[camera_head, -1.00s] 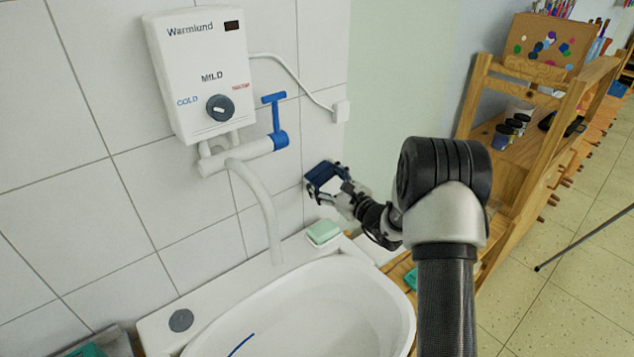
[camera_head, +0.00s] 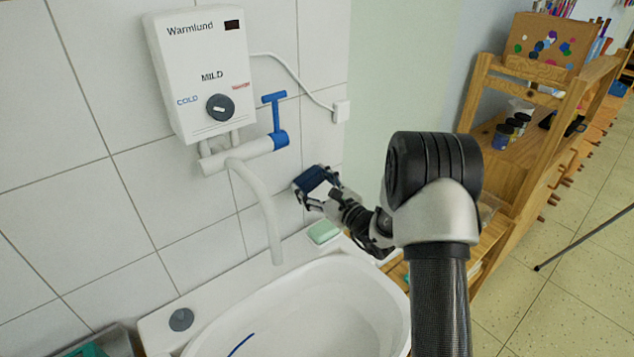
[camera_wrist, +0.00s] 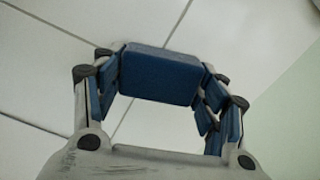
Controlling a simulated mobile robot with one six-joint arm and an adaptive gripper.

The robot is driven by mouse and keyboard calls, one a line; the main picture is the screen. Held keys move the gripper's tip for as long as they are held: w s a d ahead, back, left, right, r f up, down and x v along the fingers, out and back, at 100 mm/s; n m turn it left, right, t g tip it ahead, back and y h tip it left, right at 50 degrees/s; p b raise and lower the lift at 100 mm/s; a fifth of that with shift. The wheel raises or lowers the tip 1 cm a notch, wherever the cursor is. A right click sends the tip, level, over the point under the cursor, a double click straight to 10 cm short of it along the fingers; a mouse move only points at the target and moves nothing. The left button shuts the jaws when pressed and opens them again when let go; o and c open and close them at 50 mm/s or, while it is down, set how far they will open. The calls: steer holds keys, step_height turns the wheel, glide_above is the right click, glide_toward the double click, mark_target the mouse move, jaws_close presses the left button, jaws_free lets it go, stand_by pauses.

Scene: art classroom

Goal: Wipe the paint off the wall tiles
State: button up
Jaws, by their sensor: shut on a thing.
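My gripper (camera_head: 315,190) is shut on a dark blue block, seemingly a sponge (camera_head: 314,178). The wrist view shows the blue sponge (camera_wrist: 160,75) gripped between both fingers, its far side at or very near the tiles. I cannot tell whether it touches them. The white wall tiles (camera_head: 180,205) with grey joints show behind it, in the wrist view too (camera_wrist: 110,20). I see no paint on the visible tiles; the patch behind the sponge is hidden.
A white water heater (camera_head: 205,75) with a blue-handled tap (camera_head: 277,120) and spout hangs left of my gripper. Below are a washbasin (camera_head: 310,310) with a blue mark inside and green soap (camera_head: 323,231). A wooden shelf (camera_head: 525,165) stands right.

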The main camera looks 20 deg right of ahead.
mark_target(286, 186)
steer(key=shift+s+a, duration=0.4)
steer(key=shift+a, duration=0.6)
steer(key=shift+s+a, duration=0.4)
steer(key=shift+a, duration=0.6)
steer(key=shift+s+a, duration=0.4)
steer(key=shift+a, duration=0.6)
steer(key=v, duration=0.6)
steer(key=shift+d, duration=0.15)
steer(key=shift+v, duration=1.45)
